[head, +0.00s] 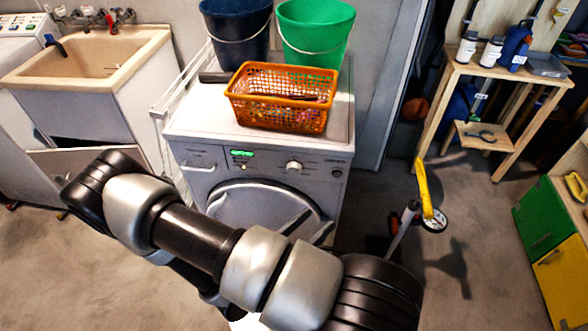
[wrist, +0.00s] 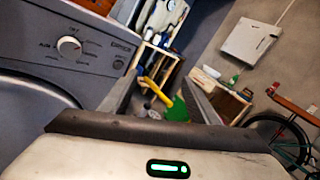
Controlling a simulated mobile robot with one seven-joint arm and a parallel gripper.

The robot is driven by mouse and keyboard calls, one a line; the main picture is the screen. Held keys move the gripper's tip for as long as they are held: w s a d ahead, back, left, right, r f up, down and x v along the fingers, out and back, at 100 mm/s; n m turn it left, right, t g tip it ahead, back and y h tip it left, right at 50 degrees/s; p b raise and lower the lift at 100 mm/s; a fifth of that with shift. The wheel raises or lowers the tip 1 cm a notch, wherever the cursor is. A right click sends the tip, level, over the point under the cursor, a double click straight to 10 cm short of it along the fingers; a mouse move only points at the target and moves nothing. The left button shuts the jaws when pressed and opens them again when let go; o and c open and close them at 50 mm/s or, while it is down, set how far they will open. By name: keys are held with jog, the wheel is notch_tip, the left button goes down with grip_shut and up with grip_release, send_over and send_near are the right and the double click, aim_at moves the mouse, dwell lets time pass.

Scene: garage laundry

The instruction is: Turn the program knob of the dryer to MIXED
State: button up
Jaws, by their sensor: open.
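The dryer (head: 190,190) is a grey front-loader with a lit green display (head: 241,153). Its round, pale program knob (head: 294,166) sits on the panel right of the display. In the wrist view the knob (wrist: 69,47) is at the upper left, with small labels around it too blurred to read surely; I cannot tell its setting. My gripper (wrist: 160,95) is open and empty, its two grey fingers apart. The knob lies to the left of the fingers, outside them and untouched. In the head view my arm hides most of the gripper and the lower dryer door.
An orange basket (head: 240,104) stands on the dryer, with blue (head: 234,30) and green (head: 315,32) buckets behind. A sink (head: 140,45) is at the left. A yellow-handled thing (head: 427,190) and a wooden shelf (head: 447,75) stand at the right. Bare floor lies between.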

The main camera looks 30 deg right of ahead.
jog(key=w+a+f+n+t+y, duration=0.5)
jog(key=w+f+n+t+y, duration=0.15)
jog(key=n+t, duration=0.35)
jog(key=n+y, duration=0.1)
send_near(294, 172)
jog(key=shift+g, duration=0.4)
jog(key=x, duration=0.8)
jog(key=shift+w+a+r, duration=0.1)
jog(key=shift+w+r, duration=0.1)
jog(key=c, duration=1.1)
jog(key=shift+o, duration=0.2)
jog(key=shift+p, duration=0.3)
